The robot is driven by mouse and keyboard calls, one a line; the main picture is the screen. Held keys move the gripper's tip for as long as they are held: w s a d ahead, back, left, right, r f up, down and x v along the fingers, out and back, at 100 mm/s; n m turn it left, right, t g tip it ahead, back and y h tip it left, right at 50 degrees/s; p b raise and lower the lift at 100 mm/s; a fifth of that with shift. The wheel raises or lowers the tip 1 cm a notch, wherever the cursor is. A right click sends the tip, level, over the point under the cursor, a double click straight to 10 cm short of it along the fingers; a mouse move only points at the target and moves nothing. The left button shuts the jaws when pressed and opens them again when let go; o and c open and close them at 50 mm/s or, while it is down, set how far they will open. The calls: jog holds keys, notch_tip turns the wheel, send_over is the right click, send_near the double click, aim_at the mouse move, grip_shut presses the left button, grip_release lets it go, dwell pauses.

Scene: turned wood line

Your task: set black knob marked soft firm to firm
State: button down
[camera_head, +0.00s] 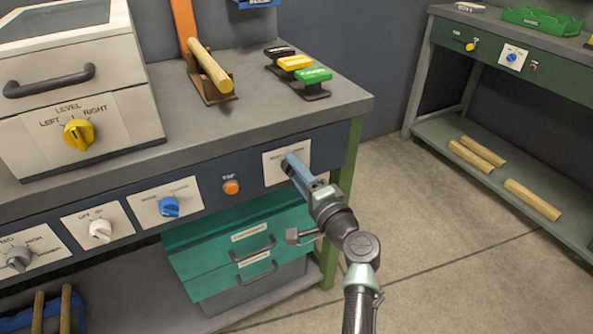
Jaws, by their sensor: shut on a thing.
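My gripper (300,172) is at the rightmost white label plate (272,167) on the dark front panel of the workbench. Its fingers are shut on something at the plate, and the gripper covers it. The knob itself is hidden behind my gripper, so its pointer cannot be seen. The plate's lettering is partly covered and too small to read for certain.
Left along the panel are an orange button (231,187), a blue knob (169,207), a white knob (100,230) and a grey knob (19,259). A teal drawer unit (205,262) stands below. A second green bench (480,140) is at right, with clear floor between.

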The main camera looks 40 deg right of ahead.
jog(key=shift+f, duration=0.1)
jog(key=shift+c, duration=2.1)
grip_release()
jog(key=shift+s, duration=0.15)
jog(key=p+v, duration=0.2)
jog(key=v, duration=1)
jog(key=shift+s, duration=0.4)
